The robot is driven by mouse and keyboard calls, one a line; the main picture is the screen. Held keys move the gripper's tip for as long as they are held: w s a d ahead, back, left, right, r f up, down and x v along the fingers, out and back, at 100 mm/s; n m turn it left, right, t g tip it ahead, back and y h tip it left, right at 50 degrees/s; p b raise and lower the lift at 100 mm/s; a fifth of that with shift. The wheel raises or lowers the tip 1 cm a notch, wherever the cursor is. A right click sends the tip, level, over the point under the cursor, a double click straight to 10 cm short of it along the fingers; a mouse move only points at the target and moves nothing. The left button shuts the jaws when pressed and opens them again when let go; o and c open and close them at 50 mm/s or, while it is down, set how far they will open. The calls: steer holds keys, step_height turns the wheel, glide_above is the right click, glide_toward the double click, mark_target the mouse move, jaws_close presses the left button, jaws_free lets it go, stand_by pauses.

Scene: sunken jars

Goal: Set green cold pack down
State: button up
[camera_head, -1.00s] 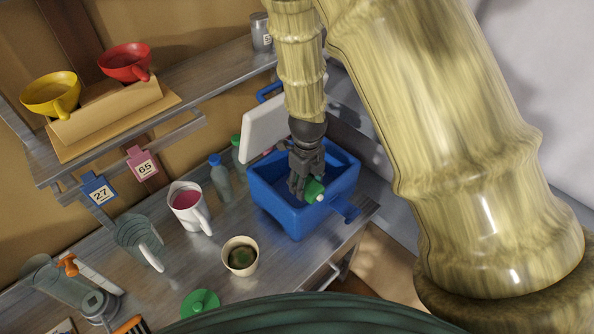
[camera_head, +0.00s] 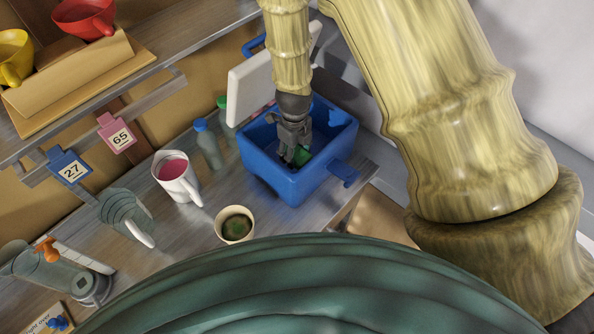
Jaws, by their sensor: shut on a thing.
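My gripper (camera_head: 291,158) reaches down into the blue cooler box (camera_head: 290,189) on the metal counter. It is shut on the green cold pack (camera_head: 303,156), of which only a small green part shows beside the fingers. The pack is below the level of the box's rim, inside its opening. Whether it touches the box floor is hidden by the front wall. The white lid (camera_head: 262,86) of the box stands open, tilted up at the back left.
Bottles with blue (camera_head: 208,145) and green caps stand left of the box. A white pitcher (camera_head: 176,178) with pink liquid and a cream cup (camera_head: 235,224) are nearby. A shelf (camera_head: 150,65) with red and yellow cups runs above left. My green body hides the front counter.

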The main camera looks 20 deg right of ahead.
mark_target(295, 156)
steer(key=f+b, duration=0.1)
steer(key=w+f, duration=0.1)
steer(key=f, duration=0.1)
steer(key=shift+d+f+b, duration=0.15)
steer(key=shift+b, duration=0.2)
steer(key=shift+s+f+b, duration=0.25)
steer(key=shift+f+b, duration=0.1)
steer(key=shift+s+f+b, duration=0.1)
steer(key=shift+s+b, duration=0.2)
steer(key=shift+s, duration=0.05)
steer(key=shift+w+f, duration=0.3)
steer(key=shift+f, duration=0.1)
step_height(295, 156, down, 2)
steer(key=shift+s+f+b, duration=0.1)
steer(key=shift+s+b, duration=0.05)
steer(key=shift+b, duration=1.05)
steer(key=shift+f+b, duration=0.5)
steer(key=shift+f, duration=0.15)
steer(key=shift+r, duration=0.1)
